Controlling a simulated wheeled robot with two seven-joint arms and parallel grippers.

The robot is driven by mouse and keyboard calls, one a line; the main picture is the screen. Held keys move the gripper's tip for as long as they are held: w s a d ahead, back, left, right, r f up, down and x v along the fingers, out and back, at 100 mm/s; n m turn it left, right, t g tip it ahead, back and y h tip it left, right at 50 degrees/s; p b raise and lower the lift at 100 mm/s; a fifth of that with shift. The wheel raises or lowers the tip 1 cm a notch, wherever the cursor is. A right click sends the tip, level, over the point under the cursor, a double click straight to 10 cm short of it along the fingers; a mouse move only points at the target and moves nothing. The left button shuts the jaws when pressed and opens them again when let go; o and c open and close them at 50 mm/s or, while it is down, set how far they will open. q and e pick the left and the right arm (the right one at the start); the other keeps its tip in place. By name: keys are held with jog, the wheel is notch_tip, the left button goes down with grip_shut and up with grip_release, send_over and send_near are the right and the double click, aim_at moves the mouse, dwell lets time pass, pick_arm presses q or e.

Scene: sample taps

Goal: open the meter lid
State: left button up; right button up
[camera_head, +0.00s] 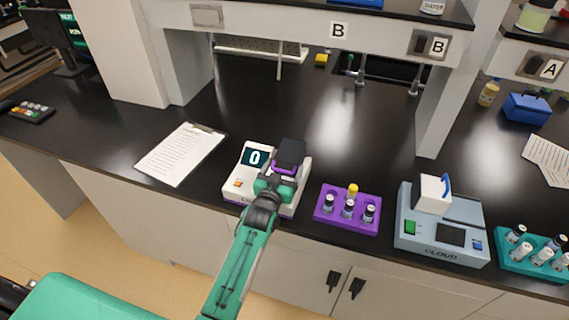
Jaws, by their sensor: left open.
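A white meter (237,188) with a dark display reading 0 stands near the front edge of the dark counter. Its dark lid (291,150) has a purple handle (284,168) and appears at the meter's right side. My left gripper (278,176) is open and over the right part of the meter, close to the purple handle. I cannot tell whether it touches the handle. The arm and gripper hide much of the meter's right half, and whether the lid is raised is unclear. My right gripper is not in view.
A purple rack (335,222) with several vials stands right of the meter. A clipboard (180,153) lies left. Counter behind the meter is clear.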

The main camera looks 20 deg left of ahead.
pick_arm(q)
jog(key=shift+w, duration=0.6)
